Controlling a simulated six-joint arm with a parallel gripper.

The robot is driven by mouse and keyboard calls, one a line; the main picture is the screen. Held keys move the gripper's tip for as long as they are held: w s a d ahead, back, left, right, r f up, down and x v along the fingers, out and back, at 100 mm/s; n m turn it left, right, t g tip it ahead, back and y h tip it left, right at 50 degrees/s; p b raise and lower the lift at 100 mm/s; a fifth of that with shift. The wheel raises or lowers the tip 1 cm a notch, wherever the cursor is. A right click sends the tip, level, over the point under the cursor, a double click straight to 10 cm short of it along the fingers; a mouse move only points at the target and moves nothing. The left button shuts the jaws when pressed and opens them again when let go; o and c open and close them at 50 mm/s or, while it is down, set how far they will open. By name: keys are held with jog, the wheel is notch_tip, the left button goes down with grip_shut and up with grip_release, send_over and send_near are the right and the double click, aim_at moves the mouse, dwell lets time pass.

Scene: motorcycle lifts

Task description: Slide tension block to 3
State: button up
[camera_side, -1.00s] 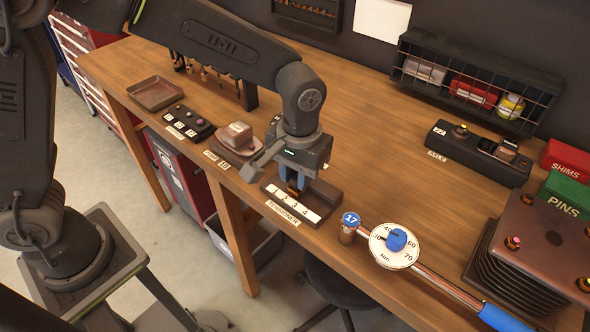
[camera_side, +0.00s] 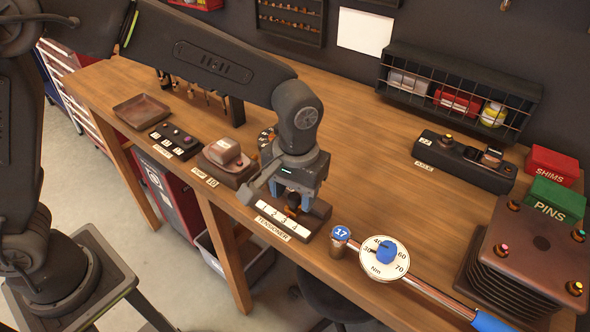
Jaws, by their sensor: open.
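The tensioner (camera_side: 300,232) is a dark base near the table's front edge, with a white strip numbered 1 to 4 along its front and a "TENSIONER" label below. A dark block (camera_side: 319,211) shows on the base just right of my gripper. My gripper (camera_side: 292,203) points down over the base, behind the numbered strip, with its bluish fingers low. It is open, with the fingers beside a small dark, brass-coloured post or knob (camera_side: 293,204). The fingers hide much of this part, so contact and its exact position against the numbers cannot be told.
A torque wrench (camera_side: 384,258) with a round dial lies to the right, beside a stacked plate block (camera_side: 535,245). A dark-based block (camera_side: 223,154) stands close on the left. The axle fixture (camera_side: 465,160) is behind right. The middle of the table is clear.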

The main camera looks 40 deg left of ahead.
aim_at(295, 197)
notch_tip(295, 197, up, 14)
jog(key=shift+d+f, duration=0.25)
jog(key=shift+a, duration=0.1)
jog(key=s+a+f+m+t, duration=0.1)
jog(key=s+a+t, duration=0.4)
jog(key=s+a, duration=1)
jog(key=a, duration=0.4)
jog(key=shift+s+m+t, duration=0.15)
jog(key=shift+m+t, duration=0.15)
jog(key=shift+m, duration=0.1)
